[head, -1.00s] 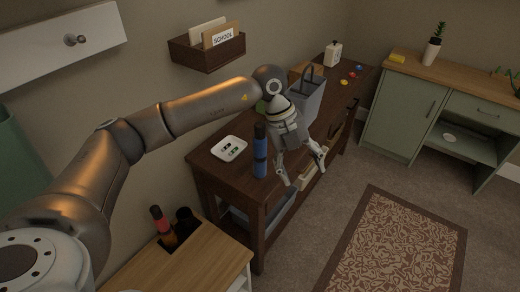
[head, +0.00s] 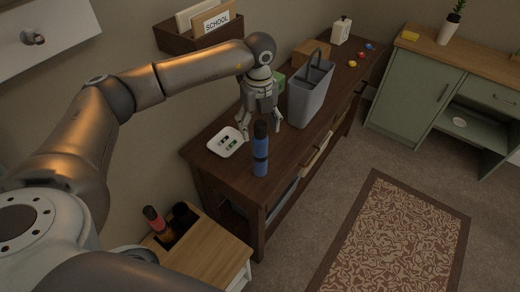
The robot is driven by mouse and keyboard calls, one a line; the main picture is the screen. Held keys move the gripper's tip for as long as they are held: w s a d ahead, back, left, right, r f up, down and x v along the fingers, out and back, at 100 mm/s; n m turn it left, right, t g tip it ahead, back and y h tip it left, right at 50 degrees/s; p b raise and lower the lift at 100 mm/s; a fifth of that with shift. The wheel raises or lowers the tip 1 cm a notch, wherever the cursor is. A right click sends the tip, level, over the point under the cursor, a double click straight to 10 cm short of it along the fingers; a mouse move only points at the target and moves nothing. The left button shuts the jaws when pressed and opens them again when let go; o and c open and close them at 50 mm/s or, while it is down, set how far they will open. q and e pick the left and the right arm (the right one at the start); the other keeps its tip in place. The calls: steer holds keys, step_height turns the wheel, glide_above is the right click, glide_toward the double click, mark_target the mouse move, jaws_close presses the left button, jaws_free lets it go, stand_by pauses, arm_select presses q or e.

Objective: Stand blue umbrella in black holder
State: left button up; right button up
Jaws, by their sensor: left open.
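The blue umbrella (head: 261,158), folded with a black top, stands upright near the front edge of the dark wooden table (head: 224,176). My left gripper (head: 259,124) points down, open, with its fingers around or just behind the umbrella's black top; I cannot tell whether they touch it. A black holder (head: 183,213) is set at the wooden stand, low at the left. A red and dark umbrella (head: 155,221) stands in its left part, and its right part looks empty. My right gripper is not in view.
A white tray (head: 225,142) with small items lies left of the umbrella. A grey caddy (head: 308,98) stands behind right. A wall rack (head: 200,30) marked SCHOOL hangs above. The green cabinet (head: 410,90) and patterned rug (head: 400,240) are at right.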

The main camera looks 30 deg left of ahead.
mark_target(260, 136)
arm_select(q)
steer(key=f, duration=0.1)
steer(key=f+p, duration=0.1)
steer(key=f, duration=0.1)
steer(key=f+p, duration=0.1)
steer(key=shift+w+f, duration=0.2)
steer(key=shift+w, duration=0.1)
steer(key=shift+f, duration=0.25)
steer(key=c, duration=0.4)
steer(key=shift+c, duration=1)
steer(key=c, duration=0.5)
jaws_close()
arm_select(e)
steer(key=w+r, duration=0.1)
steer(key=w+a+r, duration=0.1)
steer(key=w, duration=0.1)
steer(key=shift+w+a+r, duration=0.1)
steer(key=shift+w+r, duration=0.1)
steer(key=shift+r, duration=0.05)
